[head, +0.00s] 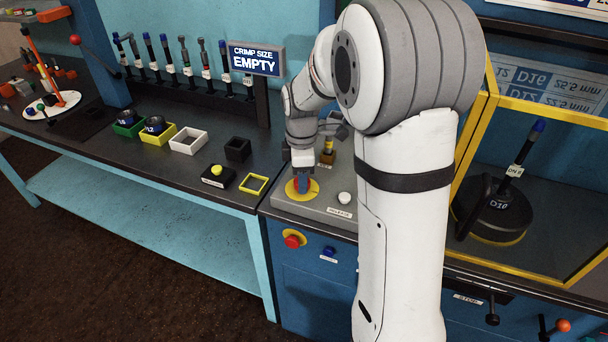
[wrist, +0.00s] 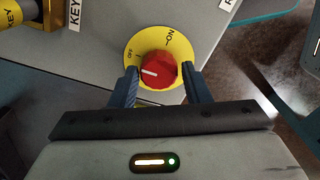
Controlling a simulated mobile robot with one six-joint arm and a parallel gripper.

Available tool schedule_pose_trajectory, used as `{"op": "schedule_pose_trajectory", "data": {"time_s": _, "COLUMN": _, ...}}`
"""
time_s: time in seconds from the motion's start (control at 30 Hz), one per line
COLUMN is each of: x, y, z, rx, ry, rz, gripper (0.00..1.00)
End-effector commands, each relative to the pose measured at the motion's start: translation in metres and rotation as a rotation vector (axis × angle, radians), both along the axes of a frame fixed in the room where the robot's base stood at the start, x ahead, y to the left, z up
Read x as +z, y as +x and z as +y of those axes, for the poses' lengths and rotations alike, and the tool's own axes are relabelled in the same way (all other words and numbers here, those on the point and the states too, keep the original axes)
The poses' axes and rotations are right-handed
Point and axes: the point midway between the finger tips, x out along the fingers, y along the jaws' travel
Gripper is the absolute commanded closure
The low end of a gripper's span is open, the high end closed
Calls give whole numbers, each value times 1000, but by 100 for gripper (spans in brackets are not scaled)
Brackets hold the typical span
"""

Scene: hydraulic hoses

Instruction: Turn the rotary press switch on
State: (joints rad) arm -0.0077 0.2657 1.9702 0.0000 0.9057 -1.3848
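The rotary press switch is a red round knob (wrist: 158,71) on a yellow disc (wrist: 133,64) marked OFF and ON. Its white line points to the left of the wrist view, on the OFF side rather than toward ON. My gripper (wrist: 161,84) is open, with one blue finger on each side of the knob; a small gap seems to show, and contact cannot be told. In the head view my gripper (head: 302,184) points down over the yellow disc (head: 292,192) and hides most of the knob.
A key switch (wrist: 38,12) with a KEY label sits beside the knob. A white button (head: 344,198) is to the right on the same panel. A red button (head: 292,241) and a blue button (head: 328,252) are on the front. A sign (head: 256,60) reads "CRIMP SIZE EMPTY".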

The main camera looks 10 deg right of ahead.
Motion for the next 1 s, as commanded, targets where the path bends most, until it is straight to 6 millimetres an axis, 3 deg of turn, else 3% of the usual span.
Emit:
{"op": "schedule_pose_trajectory", "data": {"time_s": 0.33, "x": 0, "y": 0, "z": 0, "rx": -1, "ry": 0, "rz": 1, "gripper": 86}}
{"op": "schedule_pose_trajectory", "data": {"time_s": 0.37, "x": 0, "y": 0, "z": -6, "rx": -4, "ry": 0, "rz": 1, "gripper": 86}}
{"op": "schedule_pose_trajectory", "data": {"time_s": 0.67, "x": 0, "y": -1, "z": -1, "rx": -51, "ry": 0, "rz": 3, "gripper": 86}}
{"op": "schedule_pose_trajectory", "data": {"time_s": 1.0, "x": 0, "y": -1, "z": 0, "rx": -289, "ry": 1, "rz": 3, "gripper": 86}}
